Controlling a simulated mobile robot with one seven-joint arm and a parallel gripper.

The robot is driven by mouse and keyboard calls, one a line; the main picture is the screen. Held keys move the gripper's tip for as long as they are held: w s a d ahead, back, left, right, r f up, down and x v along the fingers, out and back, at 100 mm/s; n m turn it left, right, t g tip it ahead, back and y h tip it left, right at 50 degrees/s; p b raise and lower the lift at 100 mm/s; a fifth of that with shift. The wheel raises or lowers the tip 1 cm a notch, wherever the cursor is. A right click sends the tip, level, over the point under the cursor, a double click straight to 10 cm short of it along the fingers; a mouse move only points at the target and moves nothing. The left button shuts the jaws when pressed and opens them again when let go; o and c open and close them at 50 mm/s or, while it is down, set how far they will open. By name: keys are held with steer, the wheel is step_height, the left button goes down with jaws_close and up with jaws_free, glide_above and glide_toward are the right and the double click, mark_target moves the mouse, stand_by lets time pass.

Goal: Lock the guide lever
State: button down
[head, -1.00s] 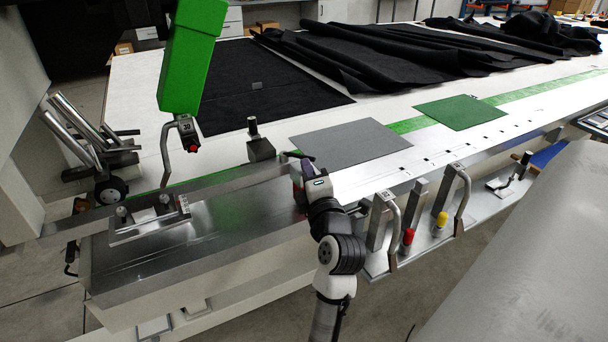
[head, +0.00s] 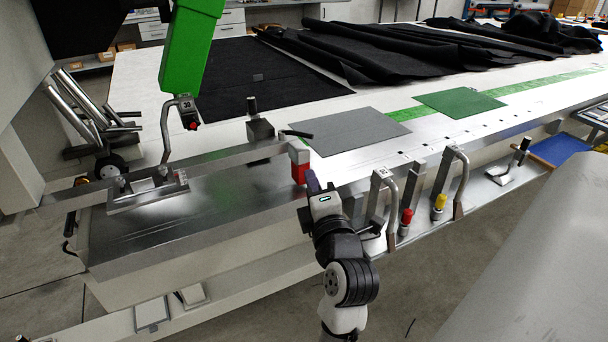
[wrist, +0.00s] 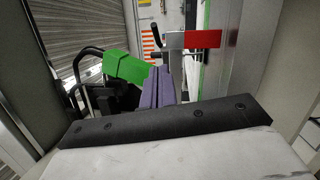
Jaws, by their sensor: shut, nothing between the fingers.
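A long metal guide bar (head: 215,156) runs across the steel bed and ends in a white and red block (head: 299,170). A short black lever (head: 297,133), probably the guide lever, sticks out to the right above the block. A dark clamp block with an upright black handle (head: 252,106) stands beside the bar. In the wrist view, the red and white block (wrist: 205,39) and a black handle (wrist: 155,34) show beyond my fingers. My gripper (head: 312,182) is shut and empty, just right of and below the red block. Its purple-grey fingers (wrist: 160,88) point toward the bed. I cannot tell whether the lever is locked.
Bent metal handles (head: 390,205) and red (head: 406,217) and yellow (head: 440,202) knobs line the front edge to the right. A green column (head: 190,45) hangs over the bed at left. A grey sheet (head: 345,130) lies on the table behind. A large grey surface (head: 510,260) fills the lower right.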

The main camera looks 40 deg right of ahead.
steer(key=shift+v, duration=1.35)
steer(key=shift+s+d+r+b, duration=0.1)
steer(key=shift+d+r+b, duration=0.1)
steer(key=shift+b, duration=0.1)
steer(key=shift+r+m+g+y+b, duration=0.45)
steer(key=shift+r+y+b, duration=0.45)
steer(key=shift+r+b, duration=0.5)
steer(key=shift+r+m+g+y+b, duration=0.35)
steer(key=shift+r+g+y+b, duration=0.2)
steer(key=shift+r+y+b, duration=0.6)
steer(key=shift+r+h, duration=0.2)
steer(key=shift+h, duration=0.05)
